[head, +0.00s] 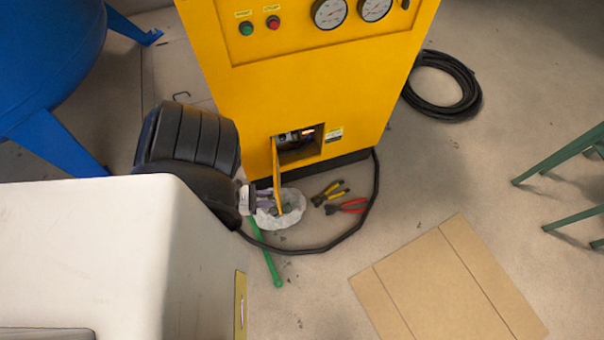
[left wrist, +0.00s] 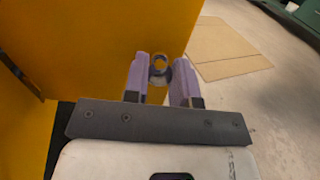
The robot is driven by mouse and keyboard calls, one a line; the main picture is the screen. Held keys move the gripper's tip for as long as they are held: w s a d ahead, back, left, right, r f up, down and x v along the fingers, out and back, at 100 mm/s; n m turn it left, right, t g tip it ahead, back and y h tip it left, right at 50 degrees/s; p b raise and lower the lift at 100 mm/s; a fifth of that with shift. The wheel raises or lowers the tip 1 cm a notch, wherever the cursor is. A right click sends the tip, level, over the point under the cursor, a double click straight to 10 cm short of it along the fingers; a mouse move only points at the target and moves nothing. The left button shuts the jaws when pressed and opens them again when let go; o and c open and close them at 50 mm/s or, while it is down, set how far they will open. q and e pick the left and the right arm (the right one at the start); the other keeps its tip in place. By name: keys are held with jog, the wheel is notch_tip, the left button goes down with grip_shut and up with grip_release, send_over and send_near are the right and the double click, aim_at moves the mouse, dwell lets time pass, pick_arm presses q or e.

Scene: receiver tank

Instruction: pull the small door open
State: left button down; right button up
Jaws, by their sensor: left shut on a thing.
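The small yellow door (head: 276,172) low on the front of the yellow cabinet stands open, swung out edge-on to the head view. Behind it the square opening (head: 303,148) shows dark inside with a small orange light. My left gripper (head: 268,203) is at the door's lower outer part. In the left wrist view, the purple fingers of this gripper (left wrist: 161,82) are on either side of a round metal pull (left wrist: 160,66) in front of the yellow door face (left wrist: 125,30), shut on it. The exact finger contact is hard to see. My right gripper is not in view.
A pale bag or rag (head: 287,213), pliers (head: 350,205), a green rod (head: 266,260) and a black cable (head: 330,243) lie on the floor below the door. Cardboard (head: 447,285) lies at right. A blue tank (head: 45,50) stands at left.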

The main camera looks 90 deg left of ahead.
pick_arm(q)
jog(key=shift+f, duration=0.1)
jog(key=c, duration=1)
grip_release()
jog(key=shift+w, duration=0.1)
jog(key=shift+o, duration=0.2)
jog(key=s, duration=1.4)
jog(key=shift+w+d, duration=0.1)
